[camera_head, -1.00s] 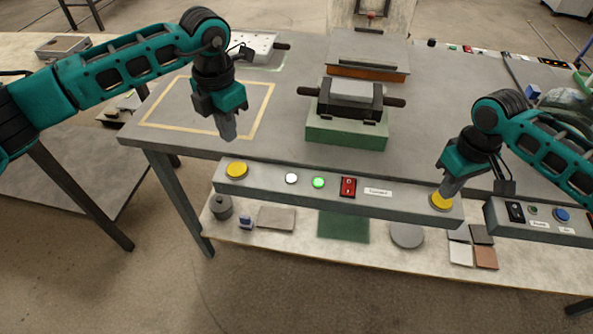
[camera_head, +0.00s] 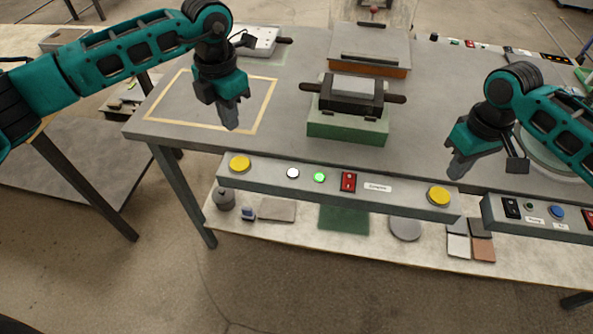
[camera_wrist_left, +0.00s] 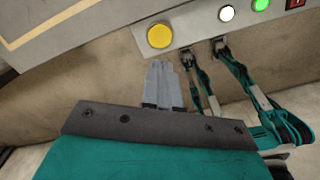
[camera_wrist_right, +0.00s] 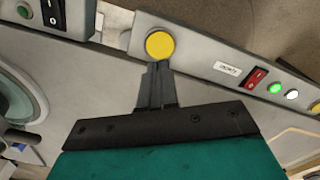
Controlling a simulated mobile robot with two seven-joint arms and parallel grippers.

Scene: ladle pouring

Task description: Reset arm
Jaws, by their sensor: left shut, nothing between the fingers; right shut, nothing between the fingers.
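My left gripper (camera_head: 230,115) is shut and empty, pointing down above the front left of the table, behind the left yellow button (camera_head: 240,163). In the left wrist view its closed fingers (camera_wrist_left: 162,85) appear just below the yellow button (camera_wrist_left: 160,36). My right gripper (camera_head: 458,166) is shut and empty, above and a little behind the right yellow button (camera_head: 438,196). In the right wrist view its closed fingers (camera_wrist_right: 157,85) appear just below that button (camera_wrist_right: 160,45). Neither gripper visibly touches a button in the head view.
A grey control panel (camera_head: 330,197) with a lit green button (camera_head: 319,177) and a red switch (camera_head: 348,181) runs along the table's front. A green block (camera_head: 345,127) carries a dark handled mould (camera_head: 351,93). A second panel (camera_head: 540,219) stands at right. The taped rectangle (camera_head: 180,124) is empty.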

